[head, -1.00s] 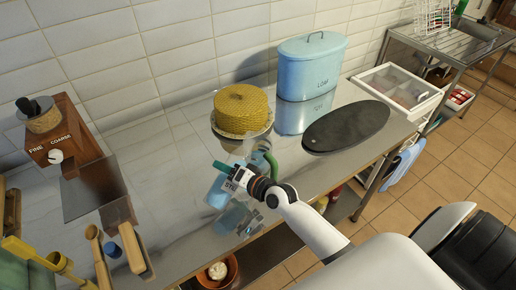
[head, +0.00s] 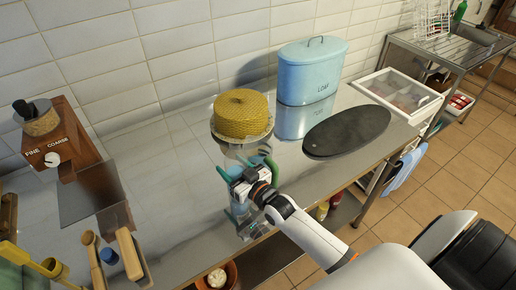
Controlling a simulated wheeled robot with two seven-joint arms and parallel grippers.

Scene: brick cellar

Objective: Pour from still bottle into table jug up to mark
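My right gripper (head: 243,184) reaches in from the lower right over the front part of the steel counter. It is among clear and bluish glassy shapes (head: 242,214), which overlap so much that I cannot separate the still bottle from the table jug. A curved green piece, like a handle (head: 270,168), stands just right of the gripper. A small teal piece (head: 226,175) shows at its left. The fingertips are small and partly hidden, so their grip is unclear. No mark or liquid level can be read. My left gripper is not in view.
A yellow woven round item (head: 242,113) stands behind the gripper, near a blue LOAF bin (head: 311,70) and a dark oval board (head: 346,130). A wooden grinder (head: 60,140) is at left. The counter's (head: 165,190) left middle is clear.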

